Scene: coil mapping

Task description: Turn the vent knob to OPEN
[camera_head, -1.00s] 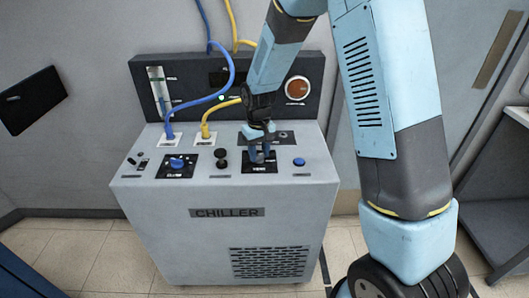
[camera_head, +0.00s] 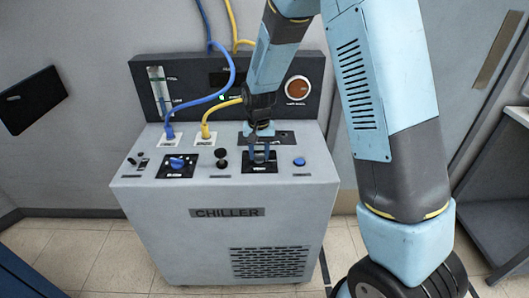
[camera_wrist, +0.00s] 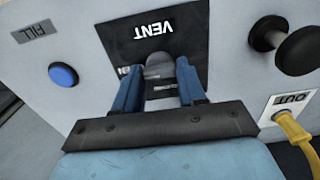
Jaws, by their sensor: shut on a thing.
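The vent knob (camera_wrist: 158,68) is a grey rounded knob on a black plate marked VENT (camera_wrist: 180,35) in the wrist view. My gripper (camera_wrist: 158,85) has its two blue fingers on either side of the knob and is shut on it. In the head view, my gripper (camera_head: 261,155) points down onto the black vent plate (camera_head: 260,168) on the chiller's top; the knob is mostly hidden there by the fingers. Part of a label shows beside the left finger in the wrist view, but the full word and the knob's pointer are hidden.
The chiller (camera_head: 228,212) carries a blue knob (camera_head: 177,163), a black knob (camera_head: 223,153) and a blue button (camera_head: 299,162) beside the vent plate. Blue (camera_head: 168,130) and yellow (camera_head: 206,131) hoses rise from its top behind them. A dark back panel (camera_head: 285,75) stands behind.

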